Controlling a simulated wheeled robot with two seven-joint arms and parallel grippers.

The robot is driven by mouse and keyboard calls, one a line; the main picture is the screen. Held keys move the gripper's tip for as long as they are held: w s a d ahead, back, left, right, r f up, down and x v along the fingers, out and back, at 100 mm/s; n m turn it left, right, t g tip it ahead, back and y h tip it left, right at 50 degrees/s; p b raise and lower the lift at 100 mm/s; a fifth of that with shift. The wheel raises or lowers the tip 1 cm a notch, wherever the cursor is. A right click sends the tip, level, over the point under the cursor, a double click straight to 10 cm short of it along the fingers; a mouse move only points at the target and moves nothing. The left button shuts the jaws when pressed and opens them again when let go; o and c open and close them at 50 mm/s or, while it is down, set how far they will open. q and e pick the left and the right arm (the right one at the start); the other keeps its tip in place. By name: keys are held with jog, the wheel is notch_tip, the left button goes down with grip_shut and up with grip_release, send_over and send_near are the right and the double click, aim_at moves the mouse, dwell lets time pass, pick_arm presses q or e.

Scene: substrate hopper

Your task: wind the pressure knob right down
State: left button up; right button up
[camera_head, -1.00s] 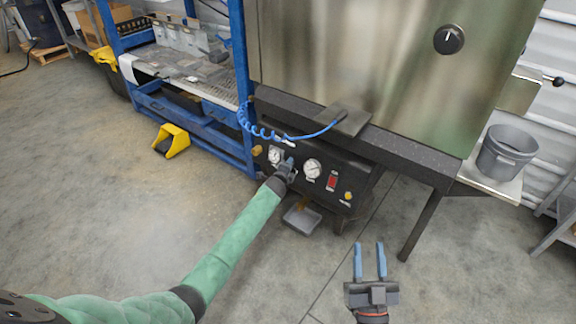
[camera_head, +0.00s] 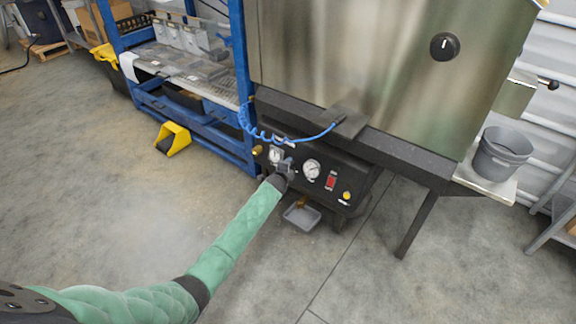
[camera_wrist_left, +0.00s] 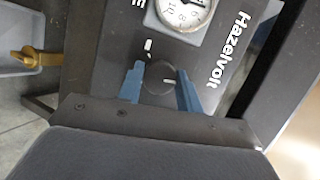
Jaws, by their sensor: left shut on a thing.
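The pressure knob (camera_wrist_left: 159,77) is a round dark knob with a white mark on the black panel (camera_head: 318,192), below a white gauge in the left wrist view. My left gripper (camera_wrist_left: 160,88) is shut on the knob, with one blue finger on each side of it. In the head view my left gripper (camera_head: 284,168) is at the panel's left part and hides the knob. A gauge (camera_wrist_left: 184,12) sits above the knob in the left wrist view. My right gripper is not in the head view.
A red switch (camera_head: 330,183) and a yellow button (camera_head: 347,195) are on the panel's right. A large dark knob (camera_head: 444,46) is on the steel hopper above. A blue coiled hose (camera_head: 285,138) hangs over the panel. A grey tray (camera_head: 302,215) is below.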

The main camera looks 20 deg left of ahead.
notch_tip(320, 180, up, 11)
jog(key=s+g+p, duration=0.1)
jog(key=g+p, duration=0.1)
jog(key=p, duration=0.7)
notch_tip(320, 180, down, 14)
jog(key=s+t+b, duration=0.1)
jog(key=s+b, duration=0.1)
jog(key=b, duration=0.7)
pick_arm(q)
jog(key=n+g+h, duration=0.1)
jog(key=n+h, duration=0.1)
jog(key=n, duration=0.5)
jog(key=n+g+h, duration=0.2)
jog(key=n, duration=0.5)
jog(key=n+g+h+b, duration=0.1)
jog(key=n+h, duration=0.2)
jog(key=n, duration=0.4)
jog(key=shift+w+a+g, duration=0.1)
jog(key=shift+a+g, duration=0.25)
jog(key=shift+g, duration=0.05)
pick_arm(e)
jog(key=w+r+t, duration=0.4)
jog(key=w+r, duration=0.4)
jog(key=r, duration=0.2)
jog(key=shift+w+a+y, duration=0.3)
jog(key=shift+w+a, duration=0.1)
